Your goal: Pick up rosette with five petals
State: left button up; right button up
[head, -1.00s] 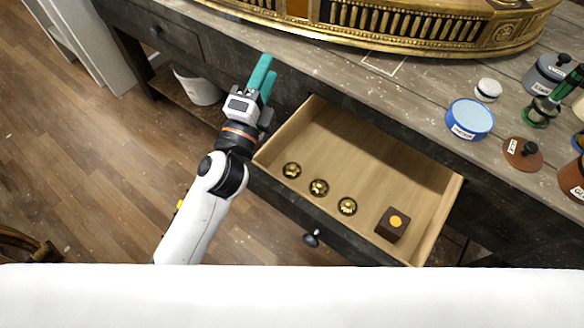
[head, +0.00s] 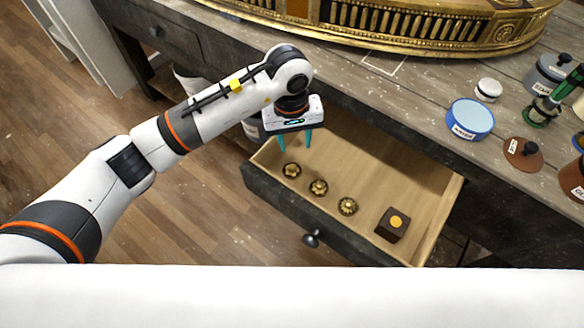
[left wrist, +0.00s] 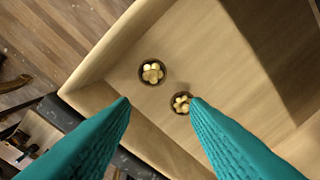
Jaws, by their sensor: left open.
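Three small dark, gold-petalled rosettes lie in a row in the open wooden drawer (head: 385,160): left (head: 292,170), middle (head: 319,187) and right (head: 347,206). In the head view their petals are too small to count. My left gripper (head: 295,141) is open and empty, fingers pointing down over the drawer's left end, behind and above the left rosette. In the left wrist view, the left rosette (left wrist: 152,72) shows ahead between the teal fingers (left wrist: 158,102). The middle rosette (left wrist: 181,102) shows beside the right fingertip, partly covered by it. My right gripper is out of view.
A dark box with an orange disc (head: 392,225) sits at the drawer's right end. On the worktop stand a blue round tin (head: 470,118), a white jar (head: 488,89) and a brown lid (head: 523,152). A gilt console piece (head: 400,25) lies behind. The drawer's middle back is clear.

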pick_arm(q)
send_over(292, 167)
jog(key=shift+y, duration=0.4)
jog(key=f, duration=0.4)
jog(key=f+p, duration=0.1)
jog(key=f, duration=0.1)
jog(key=shift+s+a+f, duration=0.1)
jog(key=shift+s+a, duration=0.05)
jog(key=shift+a, duration=0.1)
jog(key=shift+w+d+f+p, duration=0.1)
jog(key=shift+d+f+p, duration=0.05)
jog(key=shift+f, duration=1.3)
jog(key=shift+w+d+f+p, duration=0.1)
jog(key=shift+d+f+p, duration=0.05)
jog(key=shift+f, duration=1.25)
grip_shut()
